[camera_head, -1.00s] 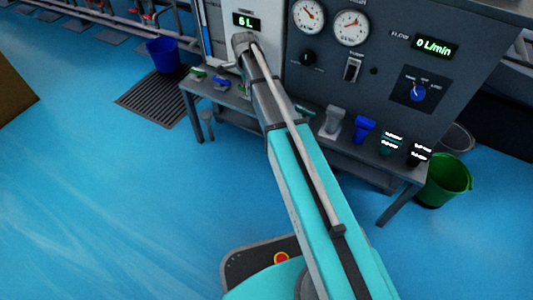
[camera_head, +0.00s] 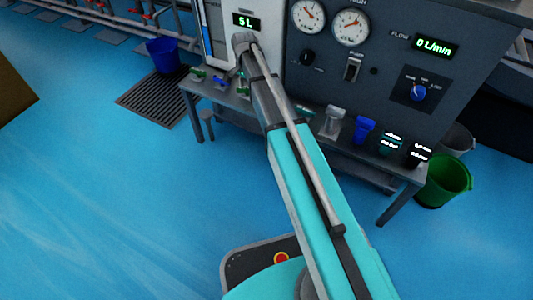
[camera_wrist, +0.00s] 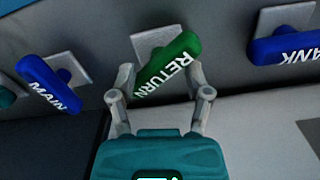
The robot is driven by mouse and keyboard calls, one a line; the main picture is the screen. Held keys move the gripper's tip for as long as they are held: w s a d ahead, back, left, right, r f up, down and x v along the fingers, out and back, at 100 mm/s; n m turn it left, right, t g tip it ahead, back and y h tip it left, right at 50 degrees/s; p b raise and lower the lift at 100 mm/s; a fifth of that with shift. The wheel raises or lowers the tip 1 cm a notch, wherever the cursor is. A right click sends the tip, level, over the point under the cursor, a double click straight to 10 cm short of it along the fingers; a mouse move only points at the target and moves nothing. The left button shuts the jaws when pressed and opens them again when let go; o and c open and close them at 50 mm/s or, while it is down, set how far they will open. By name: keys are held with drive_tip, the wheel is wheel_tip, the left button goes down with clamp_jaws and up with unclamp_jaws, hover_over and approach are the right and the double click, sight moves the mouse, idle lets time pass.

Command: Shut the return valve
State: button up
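The return valve's green handle (camera_wrist: 168,66), lettered RETURN, shows in the wrist view in front of a light square plate on the grey panel. It lies slanted, its right end higher. My gripper (camera_wrist: 161,78) has its two fingers apart, one on each side of the handle. The fingertips are close to it; I cannot tell whether they touch. In the head view my arm hides the gripper, and I cannot tell which small handle is the return valve.
In the wrist view a blue MAIN handle (camera_wrist: 48,84) is at left and a blue handle ending in "ANK" (camera_wrist: 287,47) at right. In the head view a level display (camera_head: 246,20) reads 5 L and a flow display (camera_head: 434,47) reads 0 L/min. A green bucket (camera_head: 443,181) stands at right.

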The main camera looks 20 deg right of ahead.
drive_tip(key=shift+n, duration=1)
wheel_tip(320, 180, up, 14)
drive_tip(key=p, duration=1.4)
drive_tip(key=s+f+n+b, duration=0.9)
drive_tip(key=s+f+b, duration=1.3)
drive_tip(key=s, duration=0.4)
drive_tip(key=shift+s+f+b, duration=0.2)
drive_tip(key=shift+f+b, duration=0.1)
drive_tip(key=shift+r, duration=0.1)
wheel_tip(320, 180, up, 22)
drive_tip(key=n+p, duration=1.8)
drive_tip(key=p, duration=0.4)
hover_over(246, 88)
drive_tip(key=shift+w, duration=0.15)
drive_tip(key=shift+f, duration=0.2)
